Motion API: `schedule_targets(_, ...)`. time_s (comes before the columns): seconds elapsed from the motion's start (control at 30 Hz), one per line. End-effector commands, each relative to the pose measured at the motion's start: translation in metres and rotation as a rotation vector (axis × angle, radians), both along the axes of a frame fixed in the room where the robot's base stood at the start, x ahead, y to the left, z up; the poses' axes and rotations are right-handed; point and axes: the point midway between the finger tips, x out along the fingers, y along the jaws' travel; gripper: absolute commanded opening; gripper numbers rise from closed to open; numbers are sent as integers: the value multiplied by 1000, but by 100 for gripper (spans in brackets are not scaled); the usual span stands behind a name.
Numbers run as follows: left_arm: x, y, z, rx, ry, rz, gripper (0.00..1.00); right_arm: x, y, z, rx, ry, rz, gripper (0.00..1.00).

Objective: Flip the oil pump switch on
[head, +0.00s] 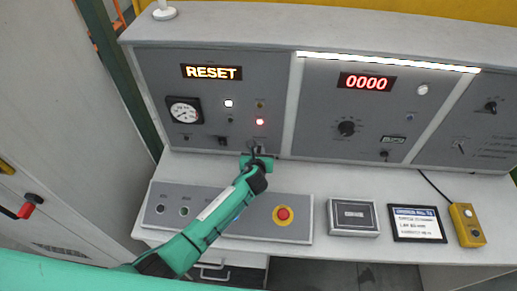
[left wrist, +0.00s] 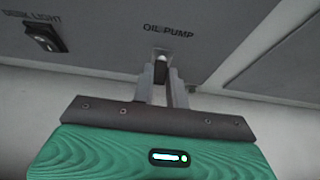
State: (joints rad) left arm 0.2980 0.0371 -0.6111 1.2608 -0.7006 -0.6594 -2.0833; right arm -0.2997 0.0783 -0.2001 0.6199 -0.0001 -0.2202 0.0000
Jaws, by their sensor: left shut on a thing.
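The oil pump switch (left wrist: 160,66) is a small toggle with a pale tip and a dark lower part, under the "OIL PUMP" label on the grey panel. My left gripper (left wrist: 161,88) has its two fingers closed around it from below. In the head view my left gripper (head: 257,153) reaches the bottom edge of the left panel and hides the switch there. The exact tilt of the lever is hard to tell. My right gripper does not show.
The desk light switch (left wrist: 45,38), a black rocker, sits left of the oil pump switch. Below the panel, a button box with a red emergency stop (head: 283,214) lies on the desk. A grey box (head: 354,216), a tablet (head: 418,223) and a yellow pendant (head: 466,225) lie to the right.

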Motion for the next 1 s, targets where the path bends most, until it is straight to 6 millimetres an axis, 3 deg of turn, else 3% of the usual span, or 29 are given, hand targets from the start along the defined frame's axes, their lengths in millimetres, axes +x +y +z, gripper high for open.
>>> schedule_targets(0.03,0,-1,8,1,14,-2,0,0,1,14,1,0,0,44)
schedule_targets(0.33,3,0,15,1,142,0,0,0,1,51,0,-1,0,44)
schedule_targets(1.0,8,0,19,0,425,0,0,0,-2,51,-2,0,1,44)
